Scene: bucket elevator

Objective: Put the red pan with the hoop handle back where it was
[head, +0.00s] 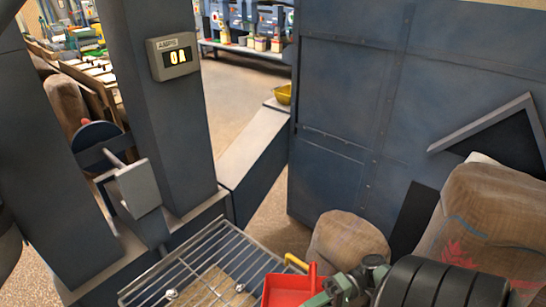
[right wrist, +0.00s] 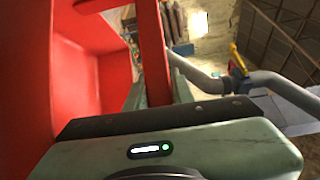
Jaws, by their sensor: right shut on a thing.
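The red pan (head: 286,291) is at the bottom of the head view, beside the wire rack's right end. Its hoop handle (head: 312,274) stands up on the pan's right side. My right gripper (head: 322,291) comes in from the right and is shut on that handle. In the right wrist view the red pan (right wrist: 85,75) fills the left side, with the handle upright at the gripper. The pan's lower part is cut off, so I cannot tell whether it touches anything. My left gripper is not in view.
A wire rack (head: 200,262) lies left of the pan. Sacks (head: 348,238) stand behind and to the right (head: 490,215). A blue metal casing (head: 345,100) rises behind them. A yellow bowl (head: 283,94) sits on a far ledge.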

